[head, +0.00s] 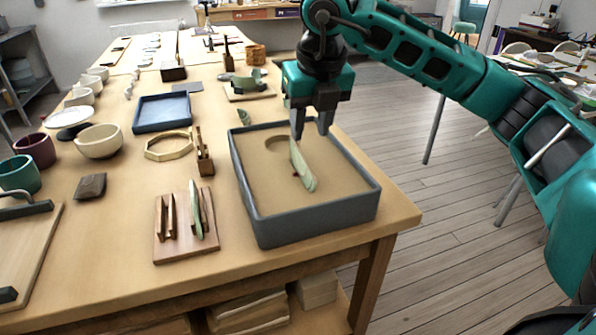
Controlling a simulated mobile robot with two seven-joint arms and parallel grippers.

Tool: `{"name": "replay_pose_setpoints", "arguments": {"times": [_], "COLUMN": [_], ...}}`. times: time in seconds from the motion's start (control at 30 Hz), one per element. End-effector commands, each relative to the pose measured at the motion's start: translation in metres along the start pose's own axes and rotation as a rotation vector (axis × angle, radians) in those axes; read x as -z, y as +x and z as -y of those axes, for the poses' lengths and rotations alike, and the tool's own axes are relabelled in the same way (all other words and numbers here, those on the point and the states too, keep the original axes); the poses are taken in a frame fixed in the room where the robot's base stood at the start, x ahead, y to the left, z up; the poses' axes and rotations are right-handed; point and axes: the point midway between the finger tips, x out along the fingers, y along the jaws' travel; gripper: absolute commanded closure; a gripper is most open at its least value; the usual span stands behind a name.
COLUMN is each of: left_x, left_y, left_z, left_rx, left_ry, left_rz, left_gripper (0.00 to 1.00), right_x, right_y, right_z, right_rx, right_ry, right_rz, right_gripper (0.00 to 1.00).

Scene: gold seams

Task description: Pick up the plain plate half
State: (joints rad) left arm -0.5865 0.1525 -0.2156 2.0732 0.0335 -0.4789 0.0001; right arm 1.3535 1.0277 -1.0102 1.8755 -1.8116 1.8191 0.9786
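A pale green plate half (303,168) stands on edge in the sand of a grey tray (318,226), with a small red mark beside it. Another green plate half (196,212) stands in a slotted wooden rack (177,248). I cannot tell for sure which half is the plain one. My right gripper (311,132) points down over the back of the grey tray. Its fingers are apart with nothing seen between them. Its left fingertip overlaps the top end of the half in the sand; contact cannot be told. My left gripper is not in view.
To the left of the tray are a small wooden stand (204,160), an octagonal wooden ring (168,147), a blue tray (162,112), a cream bowl (99,141) and a dark block (90,187). Bare tabletop lies between the rack and the tray.

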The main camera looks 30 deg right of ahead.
Motion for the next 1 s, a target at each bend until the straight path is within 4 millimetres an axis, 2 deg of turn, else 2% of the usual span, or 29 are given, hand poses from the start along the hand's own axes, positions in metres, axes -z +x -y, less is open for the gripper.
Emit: {"name": "replay_pose_setpoints", "arguments": {"times": [0.03,0.1,0.33,0.6,1.0], "left_x": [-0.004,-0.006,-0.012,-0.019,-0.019], "left_y": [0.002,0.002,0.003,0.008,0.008], "left_z": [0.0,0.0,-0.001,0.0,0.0], "left_rx": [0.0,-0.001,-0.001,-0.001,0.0], "left_ry": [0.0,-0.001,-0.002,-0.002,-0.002], "left_rz": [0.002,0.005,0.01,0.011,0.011], "left_gripper": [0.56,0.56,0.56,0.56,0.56], "right_x": [0.001,0.001,0.0,0.001,0.001], "right_y": [0.011,0.02,0.037,0.075,0.08], "right_z": [0.0,0.0,-0.003,-0.008,-0.009], "right_rx": [0.001,0.0,-0.001,-0.002,-0.003], "right_ry": [0.001,0.0,-0.002,-0.001,-0.002], "right_rz": [-0.002,-0.002,-0.001,-0.001,0.0], "right_gripper": [0.61,0.61,0.61,0.61,0.61]}}
